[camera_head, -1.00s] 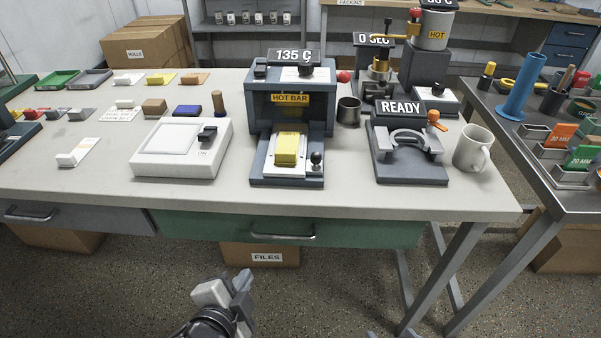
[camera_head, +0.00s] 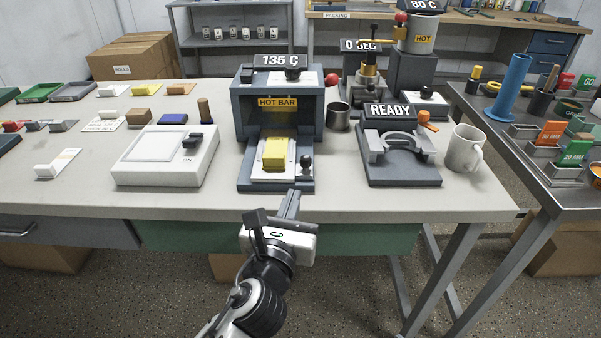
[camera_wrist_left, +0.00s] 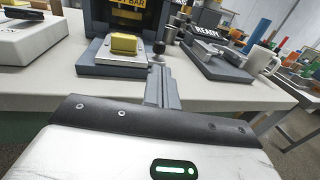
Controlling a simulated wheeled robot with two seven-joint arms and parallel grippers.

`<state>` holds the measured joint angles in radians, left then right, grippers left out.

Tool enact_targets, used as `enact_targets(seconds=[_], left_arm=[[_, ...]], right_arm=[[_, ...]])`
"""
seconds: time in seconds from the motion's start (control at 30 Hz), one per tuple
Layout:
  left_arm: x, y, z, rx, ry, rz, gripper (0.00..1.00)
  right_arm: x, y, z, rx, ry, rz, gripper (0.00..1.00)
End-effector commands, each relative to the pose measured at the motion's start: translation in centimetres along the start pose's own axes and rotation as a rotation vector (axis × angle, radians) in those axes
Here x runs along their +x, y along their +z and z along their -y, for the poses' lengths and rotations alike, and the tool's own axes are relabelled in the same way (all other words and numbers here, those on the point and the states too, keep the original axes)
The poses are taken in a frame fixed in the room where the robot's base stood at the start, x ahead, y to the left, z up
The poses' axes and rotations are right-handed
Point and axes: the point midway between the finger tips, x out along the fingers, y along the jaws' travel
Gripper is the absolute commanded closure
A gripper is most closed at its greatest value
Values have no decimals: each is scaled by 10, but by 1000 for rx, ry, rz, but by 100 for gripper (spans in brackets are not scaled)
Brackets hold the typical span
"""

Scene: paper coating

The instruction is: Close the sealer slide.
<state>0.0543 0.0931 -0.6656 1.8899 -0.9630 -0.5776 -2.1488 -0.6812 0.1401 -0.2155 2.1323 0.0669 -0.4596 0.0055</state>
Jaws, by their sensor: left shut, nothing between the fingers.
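The sealer (camera_head: 278,80) is a dark blue-grey machine with a "HOT BAR" label and a "135 C" display. Its pale slide (camera_head: 272,178) sticks out of the front opening and carries a yellow block (camera_head: 275,153). A black ball knob (camera_head: 306,162) stands at the slide's right side. In the left wrist view the slide (camera_wrist_left: 112,62) and knob (camera_wrist_left: 158,48) also show. My left gripper (camera_head: 293,200) is shut and empty, in front of the sealer near the bench's front edge. Its fingers (camera_wrist_left: 162,85) point toward the knob and appear apart from it. My right gripper is out of view.
A white device (camera_head: 165,155) stands left of the sealer. The "READY" fixture (camera_head: 400,160), a dark cup (camera_head: 338,116) and a white mug (camera_head: 465,150) stand to the right. The bench strip (camera_head: 200,203) in front of the machines is clear.

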Motion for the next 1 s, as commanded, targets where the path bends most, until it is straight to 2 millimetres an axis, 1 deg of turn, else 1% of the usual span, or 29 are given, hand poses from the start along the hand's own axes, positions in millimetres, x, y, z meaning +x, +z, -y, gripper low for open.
enact_targets(seconds=[0.03, 0.2, 0.3, 0.4, 0.57, 0.87, 0.93, 1.0], left_arm=[[13, 1, 0, -2, 2, 2, 100], [47, 0, 0, -3, 2, 0, 100], [62, 0, 0, -3, 2, 0, 100], [74, -1, 0, -4, 1, -1, 100], [82, -1, 0, -4, 1, -2, 100], [83, -1, 0, -4, 1, -2, 100], [84, -1, -3, -3, 5, -2, 100], [92, -1, -14, 2, 19, -3, 100]], right_arm=[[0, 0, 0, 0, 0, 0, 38], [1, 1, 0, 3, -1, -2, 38], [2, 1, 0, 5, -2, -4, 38], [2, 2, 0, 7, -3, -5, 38], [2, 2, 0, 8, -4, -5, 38], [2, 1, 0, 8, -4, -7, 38], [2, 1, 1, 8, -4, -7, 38], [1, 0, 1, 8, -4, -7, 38]])
